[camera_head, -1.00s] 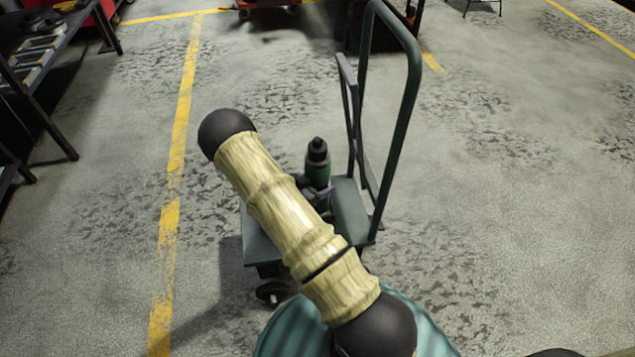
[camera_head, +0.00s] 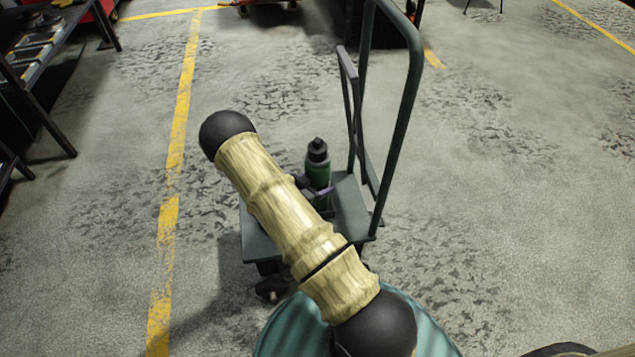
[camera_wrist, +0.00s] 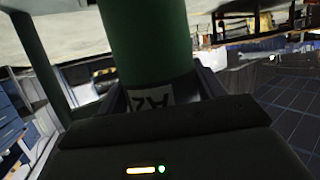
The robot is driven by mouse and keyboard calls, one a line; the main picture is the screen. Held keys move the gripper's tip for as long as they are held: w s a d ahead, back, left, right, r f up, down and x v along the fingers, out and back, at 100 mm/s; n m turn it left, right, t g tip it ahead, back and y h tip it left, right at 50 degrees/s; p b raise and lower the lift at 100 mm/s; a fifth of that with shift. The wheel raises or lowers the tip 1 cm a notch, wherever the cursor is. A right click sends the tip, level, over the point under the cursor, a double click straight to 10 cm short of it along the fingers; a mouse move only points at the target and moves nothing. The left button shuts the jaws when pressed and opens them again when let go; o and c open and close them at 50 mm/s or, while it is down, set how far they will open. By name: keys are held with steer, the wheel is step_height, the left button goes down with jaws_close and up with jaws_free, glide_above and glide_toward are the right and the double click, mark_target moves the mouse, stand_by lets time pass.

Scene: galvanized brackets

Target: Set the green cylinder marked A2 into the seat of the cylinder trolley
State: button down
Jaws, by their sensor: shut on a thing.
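The green cylinder (camera_head: 318,172) with a black top stands upright over the cylinder trolley's deck in the head view. In the wrist view the cylinder (camera_wrist: 145,40) fills the upper middle, with a white label marked A2 (camera_wrist: 152,98) between the jaws. My gripper (camera_head: 322,194) is shut on it. The cylinder trolley (camera_head: 350,212) has a dark green deck and a tall tubular handle to the right of the cylinder. My arm hides the cylinder's foot and the seat, so I cannot tell whether the cylinder touches the seat.
The trolley's tall handle (camera_head: 408,95) rises close to the right of the cylinder. A dark bench with metal parts (camera_head: 42,45) stands at the far left. A yellow floor line (camera_head: 180,130) runs left of the trolley. The floor to the right is clear.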

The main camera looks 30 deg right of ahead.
steer(key=shift+w+f+b, duration=0.1)
steer(key=shift+f+b, duration=0.25)
steer(key=shift+f, duration=0.15)
steer(key=shift+c, duration=1.3)
jaws_free()
steer(key=shift+o, duration=0.5)
steer(key=shift+f, duration=0.2)
steer(key=shift+s+a+r, duration=0.25)
steer(key=shift+a+r, duration=0.05)
steer(key=shift+a, duration=0.25)
steer(key=p+v, duration=0.5)
steer(key=v, duration=1.1)
steer(key=shift+w+a+r, duration=0.1)
steer(key=shift+r, duration=0.1)
